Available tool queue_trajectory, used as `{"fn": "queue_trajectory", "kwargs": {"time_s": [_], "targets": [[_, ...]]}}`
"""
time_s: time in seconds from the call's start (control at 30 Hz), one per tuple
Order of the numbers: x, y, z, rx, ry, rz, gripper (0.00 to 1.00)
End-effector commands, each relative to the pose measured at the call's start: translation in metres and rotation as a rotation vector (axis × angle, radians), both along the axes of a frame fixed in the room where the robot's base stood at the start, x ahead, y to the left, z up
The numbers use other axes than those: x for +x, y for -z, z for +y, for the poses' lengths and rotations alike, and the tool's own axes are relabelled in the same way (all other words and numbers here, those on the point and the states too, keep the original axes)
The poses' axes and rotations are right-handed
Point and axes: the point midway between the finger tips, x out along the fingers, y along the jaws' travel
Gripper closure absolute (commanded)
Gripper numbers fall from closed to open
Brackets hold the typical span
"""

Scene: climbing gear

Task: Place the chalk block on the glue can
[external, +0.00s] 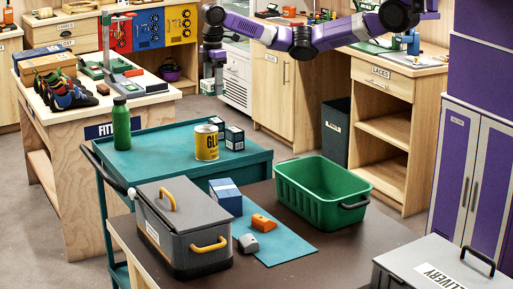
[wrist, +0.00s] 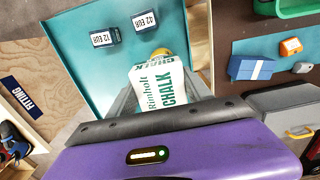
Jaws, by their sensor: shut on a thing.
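The chalk block (wrist: 158,88) is a white box with green lettering. In the wrist view my gripper (wrist: 160,92) is shut on it, with grey fingers at its two sides. The glue can (external: 206,143) is yellow with dark lettering and stands upright on the teal cart (external: 155,165). In the wrist view a bit of the glue can (wrist: 161,52) shows past the block's far end; the block hides the rest. The block and can look apart, but the exact gap cannot be told. In the external view my arm hangs beyond the cart; the block is not clearly seen there.
Two small dark price-marked boxes (external: 234,138) stand beside the can, and a green bottle (external: 121,124) stands at the cart's left. A green crate (external: 318,193), blue box (external: 226,197) and grey case (external: 184,228) stand on the near table. The cart's middle is clear.

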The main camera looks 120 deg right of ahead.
Motion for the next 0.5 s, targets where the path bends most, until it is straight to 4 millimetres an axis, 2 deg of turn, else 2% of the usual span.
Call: {"fn": "queue_trajectory", "kwargs": {"time_s": [0.03,0.13,0.3,0.5], "targets": [[0.000,0.018,0.002,0.006,-0.001,0.001,0.81],[0.000,0.040,0.002,0.004,-0.001,0.001,0.81],[-0.001,0.064,0.000,-0.001,0.001,0.002,0.81],[-0.001,0.079,0.000,0.000,0.000,0.002,0.81]]}}
